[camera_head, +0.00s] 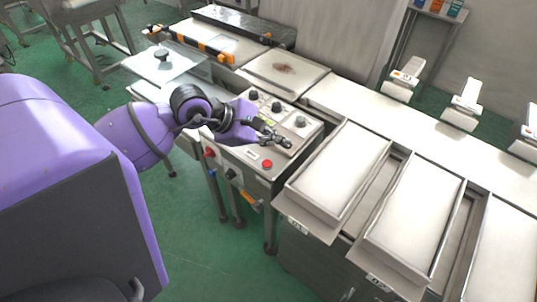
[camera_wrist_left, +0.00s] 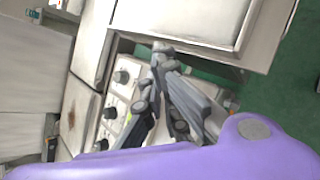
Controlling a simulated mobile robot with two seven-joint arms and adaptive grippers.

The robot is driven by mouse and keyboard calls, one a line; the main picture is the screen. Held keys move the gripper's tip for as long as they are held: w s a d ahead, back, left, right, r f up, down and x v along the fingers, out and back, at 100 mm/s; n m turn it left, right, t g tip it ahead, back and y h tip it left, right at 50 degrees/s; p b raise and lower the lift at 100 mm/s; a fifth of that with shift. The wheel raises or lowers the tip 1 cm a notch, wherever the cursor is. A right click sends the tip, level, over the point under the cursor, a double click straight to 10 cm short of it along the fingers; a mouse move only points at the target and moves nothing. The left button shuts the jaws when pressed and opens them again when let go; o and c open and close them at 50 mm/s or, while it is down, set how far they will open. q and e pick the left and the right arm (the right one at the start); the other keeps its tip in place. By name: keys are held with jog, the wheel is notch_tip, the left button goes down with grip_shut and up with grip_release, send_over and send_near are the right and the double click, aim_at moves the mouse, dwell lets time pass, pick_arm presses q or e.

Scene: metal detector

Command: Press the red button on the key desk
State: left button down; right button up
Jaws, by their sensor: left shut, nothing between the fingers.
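The key desk (camera_head: 238,153) is a light metal panel with knobs on its sloped top. A red button (camera_head: 267,164) sits on the top near its front right edge. Another red knob or button (camera_head: 210,153) is on the desk's front face. My left gripper (camera_head: 288,143) is shut and empty above the right part of the panel, a little behind and to the right of the top red button. In the left wrist view the shut fingertips (camera_wrist_left: 161,50) are over the desk (camera_wrist_left: 117,100); I cannot make out the red button there. My right gripper is not in view.
Black knobs (camera_head: 253,95) stand at the back of the panel. Metal trays (camera_head: 340,172) adjoin the desk on the right. A conveyor with an orange-marked bar (camera_head: 205,47) is behind. Green floor (camera_head: 215,255) is open in front.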

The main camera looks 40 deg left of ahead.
pick_arm(q)
jog(key=shift+w+a+r+m+y, duration=0.15)
jog(key=shift+a+y, duration=0.05)
jog(key=shift+a, duration=0.15)
jog(key=shift+w+a+r+m+y, duration=0.1)
jog(key=shift+w+a+m+y, duration=0.1)
jog(key=shift+a, duration=0.1)
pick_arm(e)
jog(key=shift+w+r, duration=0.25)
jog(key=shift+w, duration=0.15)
pick_arm(q)
jog(key=b, duration=0.4)
send_over(267, 164)
jog(key=d, duration=0.2)
notch_tip(267, 164, down, 8)
jog(key=shift+s+a+r, duration=0.1)
jog(key=shift+s+a, duration=0.05)
jog(key=shift+f+b, duration=0.45)
jog(key=shift+f, duration=0.1)
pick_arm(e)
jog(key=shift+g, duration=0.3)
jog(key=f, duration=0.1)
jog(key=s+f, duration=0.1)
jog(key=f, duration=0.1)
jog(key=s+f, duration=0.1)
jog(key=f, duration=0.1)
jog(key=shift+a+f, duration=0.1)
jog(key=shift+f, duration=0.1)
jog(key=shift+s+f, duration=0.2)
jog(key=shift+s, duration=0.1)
